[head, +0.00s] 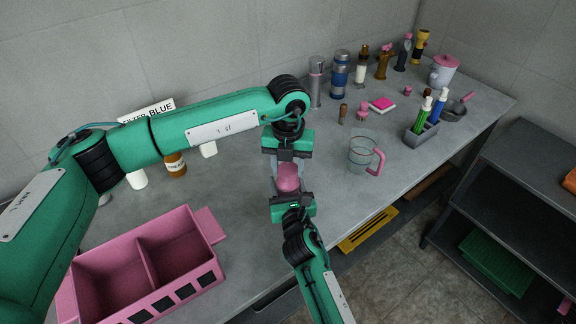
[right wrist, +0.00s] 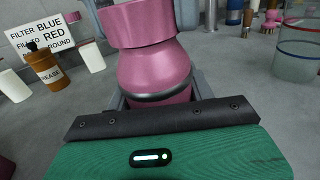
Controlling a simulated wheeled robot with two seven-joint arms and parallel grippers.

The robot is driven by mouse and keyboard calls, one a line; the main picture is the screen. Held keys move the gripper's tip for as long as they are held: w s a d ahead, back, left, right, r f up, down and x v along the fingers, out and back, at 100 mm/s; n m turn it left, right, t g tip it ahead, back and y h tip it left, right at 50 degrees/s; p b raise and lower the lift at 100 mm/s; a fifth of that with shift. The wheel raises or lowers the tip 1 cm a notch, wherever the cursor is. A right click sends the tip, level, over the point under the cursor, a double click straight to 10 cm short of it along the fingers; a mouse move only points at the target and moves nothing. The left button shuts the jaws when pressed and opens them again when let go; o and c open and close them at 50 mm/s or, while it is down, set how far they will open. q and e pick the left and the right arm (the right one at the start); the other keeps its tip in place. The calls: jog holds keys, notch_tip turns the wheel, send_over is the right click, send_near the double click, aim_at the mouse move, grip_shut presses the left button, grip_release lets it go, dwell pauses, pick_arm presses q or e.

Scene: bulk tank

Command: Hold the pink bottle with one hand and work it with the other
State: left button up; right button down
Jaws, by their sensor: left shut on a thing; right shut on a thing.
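The pink bottle (head: 288,180) is held between my two grippers above the front part of the grey bench. In the right wrist view the bottle (right wrist: 155,72) has a wide ribbed pink top, a rounded shoulder and a dark ring around its lower part. My left gripper (head: 288,168) comes from above and is shut on the bottle's top, with a grey finger on each side. My right gripper (head: 291,194) comes from the front and is shut on the bottle's lower part. The bottle's base is hidden by the right gripper.
A pink two-compartment crate (head: 218,268) stands at the front left. A clear jug (head: 361,152) with a pink handle is right of the grippers. A caddy (head: 421,135) with markers, several bottles and a pan (head: 452,111) stand farther right. A sign (head: 150,110) and jars are behind my left arm.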

aim_at(288, 168)
pick_arm(q)
jog(key=shift+r, duration=1)
jog(key=shift+r, duration=2.05)
pick_arm(e)
jog(key=shift+c, duration=2.3)
grip_release()
